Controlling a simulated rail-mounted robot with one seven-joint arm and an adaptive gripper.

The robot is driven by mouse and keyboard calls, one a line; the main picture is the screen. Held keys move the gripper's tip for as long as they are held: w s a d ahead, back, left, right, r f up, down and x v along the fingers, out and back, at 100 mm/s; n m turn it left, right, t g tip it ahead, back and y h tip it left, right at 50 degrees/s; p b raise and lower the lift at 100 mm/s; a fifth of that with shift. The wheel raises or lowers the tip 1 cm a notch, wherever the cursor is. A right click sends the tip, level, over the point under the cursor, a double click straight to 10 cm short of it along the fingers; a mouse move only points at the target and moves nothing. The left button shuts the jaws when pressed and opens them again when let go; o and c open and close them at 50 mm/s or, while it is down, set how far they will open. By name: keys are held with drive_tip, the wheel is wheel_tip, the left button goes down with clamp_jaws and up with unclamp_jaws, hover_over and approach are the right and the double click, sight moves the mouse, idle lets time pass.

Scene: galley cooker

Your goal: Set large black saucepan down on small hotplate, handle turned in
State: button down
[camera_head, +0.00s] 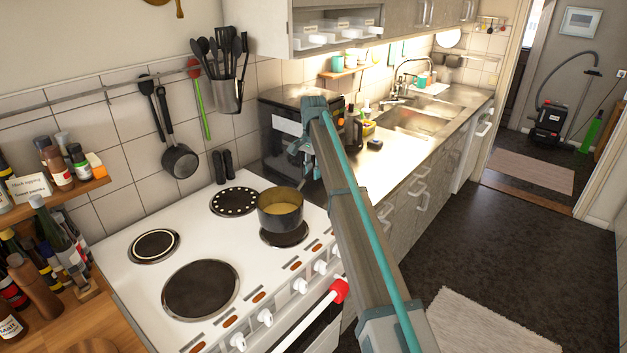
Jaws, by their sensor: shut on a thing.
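The large black saucepan (280,215) is upright with yellowish contents, over the front right hotplate (286,239). Part of this dark hotplate shows below the pan; I cannot tell whether the pan touches it or hangs just above. My gripper (301,172) is beyond the pan, shut on its handle, which points away toward the back right. The jaws and my arm hide most of the handle. The other hotplates are a large plain one at front left (200,289), one with a pale ring at back left (153,246) and one with white dots at back right (234,202).
A dark appliance (280,140) stands behind the gripper. Bottles (60,235) stand at left; utensils (180,160) hang on the wall.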

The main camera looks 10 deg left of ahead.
drive_tip(key=w+f+p, duration=0.2)
drive_tip(key=w+f, duration=0.1)
drive_tip(key=f, duration=0.4)
drive_tip(key=shift+w+f, duration=0.2)
drive_tip(key=shift+w, duration=0.05)
drive_tip(key=c, duration=1)
unclamp_jaws()
drive_tip(key=shift+r, duration=0.15)
wheel_tip(320, 180, up, 12)
drive_tip(key=b, duration=0.3)
